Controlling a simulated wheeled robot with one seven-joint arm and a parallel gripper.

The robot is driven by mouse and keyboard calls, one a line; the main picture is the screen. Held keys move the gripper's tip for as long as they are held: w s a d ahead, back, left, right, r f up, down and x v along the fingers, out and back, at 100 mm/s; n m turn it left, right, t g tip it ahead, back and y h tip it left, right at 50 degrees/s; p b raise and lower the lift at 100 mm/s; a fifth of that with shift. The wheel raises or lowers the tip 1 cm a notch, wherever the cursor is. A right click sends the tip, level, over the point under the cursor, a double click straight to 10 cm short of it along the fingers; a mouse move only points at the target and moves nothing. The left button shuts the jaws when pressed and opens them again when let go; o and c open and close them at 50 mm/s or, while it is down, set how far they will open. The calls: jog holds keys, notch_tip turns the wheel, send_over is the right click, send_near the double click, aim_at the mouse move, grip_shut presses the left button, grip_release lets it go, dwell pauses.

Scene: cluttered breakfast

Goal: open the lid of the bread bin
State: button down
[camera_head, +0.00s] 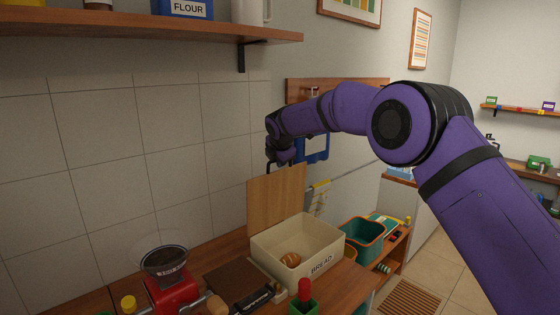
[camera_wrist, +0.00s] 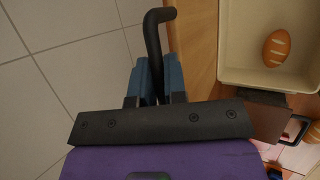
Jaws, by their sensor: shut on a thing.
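The cream bread bin (camera_head: 338,250), marked BREAD, stands on the wooden counter. Its wooden lid (camera_head: 272,200) stands raised, close to upright, along the back side of the bin, and the inside shows. A loaf (camera_head: 290,260) lies in the bin. My gripper (camera_head: 283,163) is at the lid's top edge. In the wrist view its blue fingers (camera_wrist: 160,75) are shut on the black lid handle (camera_wrist: 154,32). The lid (camera_wrist: 196,40) shows beside the handle there, with the bin (camera_wrist: 228,60) and loaf (camera_wrist: 276,47) to the right.
A dark green container with a red-topped item (camera_head: 304,304) is in front. A teal bin (camera_head: 362,236) is at right. The tiled wall (camera_head: 170,180) is close behind the lid; a shelf (camera_head: 150,27) hangs above.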

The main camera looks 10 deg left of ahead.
jog(key=c, duration=1.2)
grip_release()
jog(key=v, duration=1)
jog(key=shift+s+r, duration=0.25)
jog(key=shift+r, duration=0.05)
